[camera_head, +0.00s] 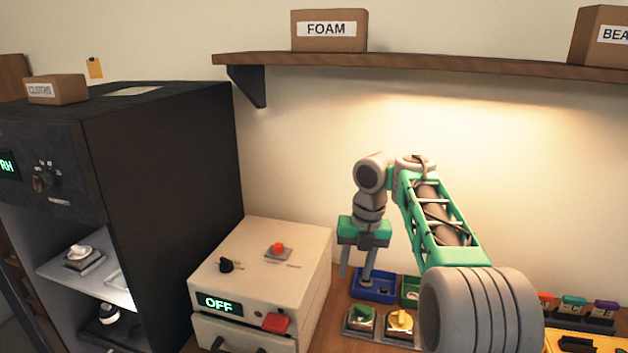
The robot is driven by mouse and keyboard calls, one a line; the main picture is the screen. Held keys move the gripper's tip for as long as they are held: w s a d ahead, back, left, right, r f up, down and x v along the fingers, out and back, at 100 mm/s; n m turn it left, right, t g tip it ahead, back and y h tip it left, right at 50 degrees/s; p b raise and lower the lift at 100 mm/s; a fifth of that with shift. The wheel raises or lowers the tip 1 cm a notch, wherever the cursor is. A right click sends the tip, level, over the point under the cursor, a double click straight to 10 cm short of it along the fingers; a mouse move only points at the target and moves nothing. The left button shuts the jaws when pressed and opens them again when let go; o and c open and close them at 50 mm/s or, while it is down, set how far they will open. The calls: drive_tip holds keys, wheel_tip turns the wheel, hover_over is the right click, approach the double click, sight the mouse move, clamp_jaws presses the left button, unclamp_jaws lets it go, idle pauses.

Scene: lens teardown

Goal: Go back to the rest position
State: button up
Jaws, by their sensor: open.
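My gripper (357,272) hangs from my green and grey arm, pointing down over the workbench. Its two grey fingers are apart and nothing shows between them. It is above or just behind the blue bin (374,290), to the right of the cream box; the exact height is hard to tell. My arm hides part of the bench at the right.
A cream box (262,262) reading OFF stands left of my gripper. A black cabinet (170,160) is farther left. A shelf (430,66) with a FOAM box (329,30) runs above. A tray (374,336) with green and yellow pieces lies in front.

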drive_tip(key=s+a+r+m+t, duration=0.1)
drive_tip(key=s+a+r+m, duration=0.1)
drive_tip(key=s+m, duration=0.65)
drive_tip(key=s+d+f+m+t, duration=0.1)
drive_tip(key=s+f+m, duration=0.3)
drive_tip(key=s+m, duration=0.4)
drive_tip(key=s+d+f+m+t+h, duration=0.1)
drive_tip(key=s+d+f+m, duration=0.3)
drive_tip(key=m, duration=1.5)
drive_tip(key=s+f, duration=0.1)
drive_tip(key=s, duration=0.3)
drive_tip(key=shift+d, duration=0.3)
drive_tip(key=shift+s+f, duration=0.1)
drive_tip(key=shift+c, duration=0.4)
